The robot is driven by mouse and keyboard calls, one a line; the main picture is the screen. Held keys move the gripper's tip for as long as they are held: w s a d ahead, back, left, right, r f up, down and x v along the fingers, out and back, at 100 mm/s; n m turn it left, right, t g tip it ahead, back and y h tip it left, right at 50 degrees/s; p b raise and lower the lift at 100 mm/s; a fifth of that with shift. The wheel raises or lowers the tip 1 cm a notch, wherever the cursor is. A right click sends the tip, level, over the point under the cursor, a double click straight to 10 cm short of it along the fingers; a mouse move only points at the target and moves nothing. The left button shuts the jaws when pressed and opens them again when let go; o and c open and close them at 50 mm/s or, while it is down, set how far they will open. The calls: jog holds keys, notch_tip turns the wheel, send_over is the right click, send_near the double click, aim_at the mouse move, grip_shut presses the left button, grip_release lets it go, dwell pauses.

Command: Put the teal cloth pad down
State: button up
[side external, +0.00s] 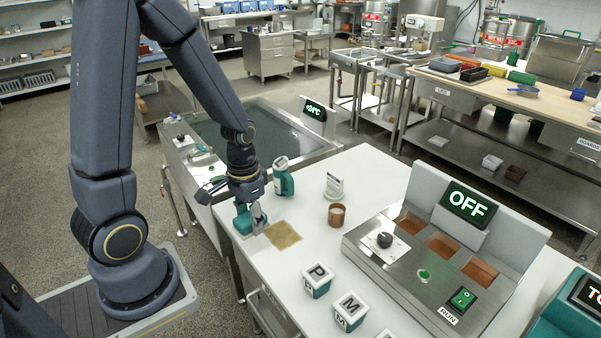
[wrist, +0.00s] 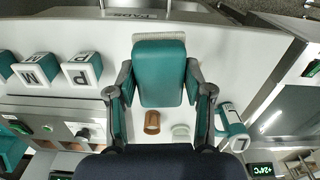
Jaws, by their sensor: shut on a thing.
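The teal cloth pad (wrist: 159,75) is a rounded block with a pale fuzzy strip along its far edge in the wrist view. My gripper (wrist: 159,98) has one finger on each side of it and is shut on it. In the side view my gripper (side external: 254,213) points down at the white table's near left part, with the teal pad (side external: 243,223) in it. The pad is low over the tabletop, partly hidden by the fingers; I cannot tell whether it touches. A brown stained square (side external: 283,235) lies on the table just right of the pad.
Lettered cubes (side external: 317,281) stand in front right, beside a steel control unit (side external: 425,270). A water basin (side external: 250,130) adjoins the table behind.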

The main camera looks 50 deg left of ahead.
jog(key=shift+w+d+m, duration=0.15)
jog(key=shift+d+m, duration=0.25)
jog(key=shift+d, duration=0.4)
jog(key=shift+w+d, duration=0.25)
jog(key=shift+d, duration=0.05)
jog(key=w+f, duration=0.4)
jog(key=w, duration=0.4)
send_over(303, 241)
jog(key=f, duration=0.3)
jog(key=s+f, duration=0.1)
jog(key=f, duration=0.1)
jog(key=shift+d, duration=0.1)
jog(key=shift+w+f, duration=0.2)
jog(key=shift+w, duration=0.05)
jog(key=shift+w+f, duration=0.15)
jog(key=shift+f, duration=0.75)
jog(key=shift+w+f, duration=0.1)
jog(key=shift+f, duration=0.8)
jog(key=shift+f, duration=0.15)
jog(key=o, duration=1)
jog(key=shift+o, duration=0.2)
